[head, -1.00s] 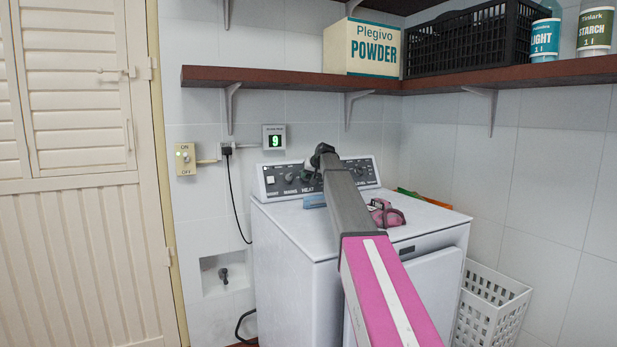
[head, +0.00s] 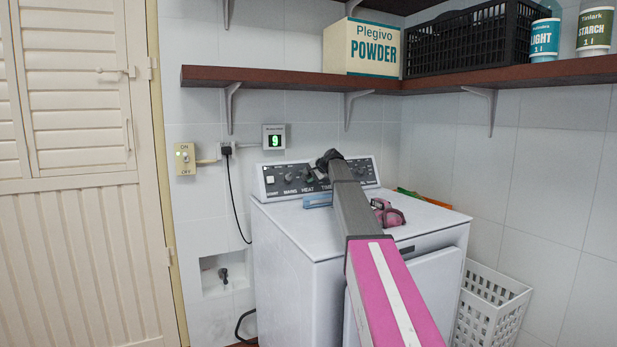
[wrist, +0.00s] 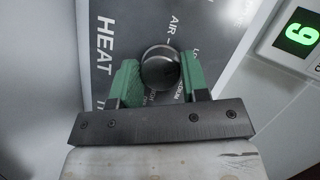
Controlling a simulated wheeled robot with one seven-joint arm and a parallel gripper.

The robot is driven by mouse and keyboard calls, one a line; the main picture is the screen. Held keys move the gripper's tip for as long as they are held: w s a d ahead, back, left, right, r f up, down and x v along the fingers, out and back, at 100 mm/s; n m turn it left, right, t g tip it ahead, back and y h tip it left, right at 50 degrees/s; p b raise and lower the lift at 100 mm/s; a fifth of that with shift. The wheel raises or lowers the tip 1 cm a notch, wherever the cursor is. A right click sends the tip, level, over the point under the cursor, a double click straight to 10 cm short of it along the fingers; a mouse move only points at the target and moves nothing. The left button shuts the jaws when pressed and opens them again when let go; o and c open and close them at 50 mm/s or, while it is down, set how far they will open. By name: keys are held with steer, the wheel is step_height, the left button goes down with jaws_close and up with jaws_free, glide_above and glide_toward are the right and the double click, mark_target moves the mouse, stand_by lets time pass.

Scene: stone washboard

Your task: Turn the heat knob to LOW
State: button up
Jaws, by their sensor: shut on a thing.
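The heat knob (wrist: 160,70) is a dark round knob on the grey control panel, beside the printed word HEAT in the wrist view. My gripper (wrist: 159,62) has its two green fingers on either side of the knob, shut on it. The words AIR and MEDIUM show around the knob; another label starting with LO is partly hidden. I cannot make out a pointer on the knob, so its setting is unclear. In the head view the end of my arm reaches the control panel (head: 283,187) of the white machine; my fingers are hard to make out there.
The white machine's top (head: 300,222) carries a blue item (head: 317,201) and a pink item (head: 388,213). A shelf (head: 290,79) runs above; a white basket (head: 490,308) stands right.

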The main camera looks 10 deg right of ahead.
steer(key=shift+m, duration=0.6)
steer(key=o, duration=0.9)
steer(key=shift+s+d, duration=0.1)
steer(key=v, duration=1)
steer(key=shift+s+d, duration=0.2)
steer(key=shift+s, duration=0.05)
